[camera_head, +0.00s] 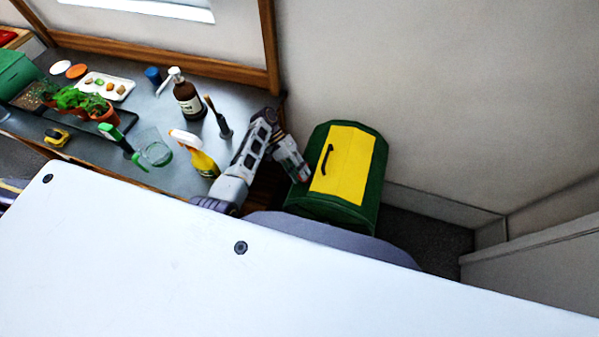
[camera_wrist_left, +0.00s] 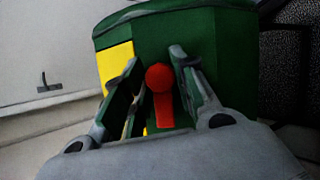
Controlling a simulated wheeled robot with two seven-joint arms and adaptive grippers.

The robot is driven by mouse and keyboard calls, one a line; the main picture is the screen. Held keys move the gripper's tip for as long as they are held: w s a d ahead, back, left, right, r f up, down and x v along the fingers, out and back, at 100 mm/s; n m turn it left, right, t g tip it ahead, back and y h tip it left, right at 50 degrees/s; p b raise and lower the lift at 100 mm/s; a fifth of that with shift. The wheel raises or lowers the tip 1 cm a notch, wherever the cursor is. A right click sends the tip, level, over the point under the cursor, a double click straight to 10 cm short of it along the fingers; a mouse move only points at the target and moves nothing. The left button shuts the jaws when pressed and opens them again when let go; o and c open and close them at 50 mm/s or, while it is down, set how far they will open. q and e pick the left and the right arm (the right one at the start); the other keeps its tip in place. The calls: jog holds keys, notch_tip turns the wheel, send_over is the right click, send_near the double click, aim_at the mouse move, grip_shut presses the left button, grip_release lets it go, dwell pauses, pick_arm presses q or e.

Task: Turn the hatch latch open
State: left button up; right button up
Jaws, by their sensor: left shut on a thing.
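The hatch (camera_head: 343,168) is a yellow panel with a dark curved handle (camera_head: 326,160) on a green rounded box (camera_head: 376,180). The panel looks closed in the head view. The latch (camera_wrist_left: 165,110), red with a round knob, is on the box's green side in the left wrist view. It is hidden in the head view. My left gripper (camera_head: 303,173) is at the box's left side. In the left wrist view my left gripper (camera_wrist_left: 153,85) has its two fingers on either side of the latch and is shut on it. My right gripper is not in view.
A grey workbench (camera_head: 165,105) at the left holds a brown pump bottle (camera_head: 188,98), a yellow spray bottle (camera_head: 203,163), a glass beaker (camera_head: 155,150) and potted plants (camera_head: 75,99). A wall stands behind the box. Dark floor (camera_head: 425,230) is free to its right.

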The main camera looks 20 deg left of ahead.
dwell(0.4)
pick_arm(q)
jog(key=o, duration=1)
jog(key=shift+v, duration=6)
jog(key=shift+f, duration=0.1)
